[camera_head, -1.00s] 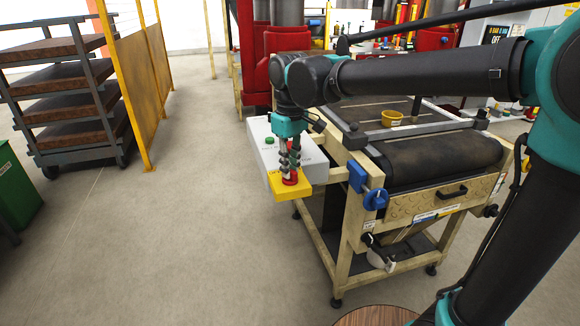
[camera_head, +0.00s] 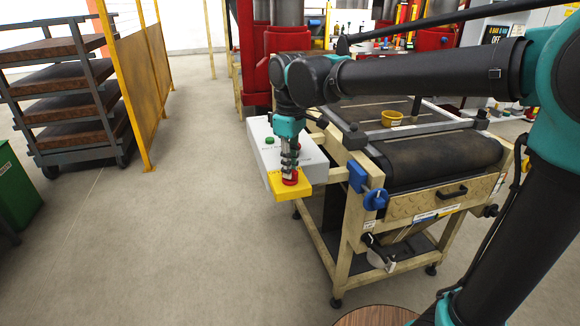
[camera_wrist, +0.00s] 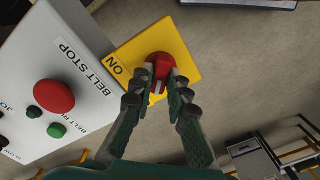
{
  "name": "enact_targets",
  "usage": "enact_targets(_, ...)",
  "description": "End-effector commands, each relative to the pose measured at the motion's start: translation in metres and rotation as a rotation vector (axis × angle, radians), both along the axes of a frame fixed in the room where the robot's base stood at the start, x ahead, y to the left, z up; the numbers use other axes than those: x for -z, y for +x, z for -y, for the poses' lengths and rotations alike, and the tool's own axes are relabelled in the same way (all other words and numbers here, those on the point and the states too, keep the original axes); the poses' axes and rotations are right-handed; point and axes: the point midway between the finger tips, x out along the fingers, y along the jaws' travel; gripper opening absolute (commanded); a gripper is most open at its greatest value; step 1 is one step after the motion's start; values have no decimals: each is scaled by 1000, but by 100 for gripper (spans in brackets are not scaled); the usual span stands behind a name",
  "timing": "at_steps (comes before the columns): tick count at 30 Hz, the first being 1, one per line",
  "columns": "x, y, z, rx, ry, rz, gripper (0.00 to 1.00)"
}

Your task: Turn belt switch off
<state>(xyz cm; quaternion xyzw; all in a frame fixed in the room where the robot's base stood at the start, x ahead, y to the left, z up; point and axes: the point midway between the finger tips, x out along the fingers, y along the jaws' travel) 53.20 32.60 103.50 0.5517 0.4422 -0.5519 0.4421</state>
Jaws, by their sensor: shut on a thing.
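The belt switch is a red rotary knob (camera_wrist: 156,68) on a yellow plate (camera_wrist: 184,55) at the side of a white control box (camera_wrist: 50,60). The word "ON" shows on the plate in the wrist view. My gripper (camera_wrist: 160,77) has both fingers closed on the red knob, one on each side. In the head view my gripper (camera_head: 289,173) points down onto the knob (camera_head: 290,181) and the yellow plate (camera_head: 292,193). The fingers hide part of the knob.
The control box carries a red button labelled "BELT STOP" (camera_wrist: 54,96) and a green button (camera_wrist: 56,130) beside the knob. Open floor (camera_head: 170,230) lies to the left.

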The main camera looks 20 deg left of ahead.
Motion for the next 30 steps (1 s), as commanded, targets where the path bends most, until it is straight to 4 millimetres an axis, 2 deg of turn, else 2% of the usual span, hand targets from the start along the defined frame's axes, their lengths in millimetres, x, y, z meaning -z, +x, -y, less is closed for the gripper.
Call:
enact_targets(2, -1, 1, 0, 0, 1, 1, 0)
enact_targets(3, -1, 1, 0, 0, 1, 1, 18)
enact_targets(8, 0, 0, 0, 0, 1, 1, 36)
enact_targets(16, -1, 0, 0, 1, 0, 0, 36)
enact_targets(20, -8, 0, 0, 1, 0, 0, 36)
enact_targets(23, -21, 0, 0, 1, 0, 0, 36)
enact_targets(30, -70, 0, 0, 0, 0, 0, 36)
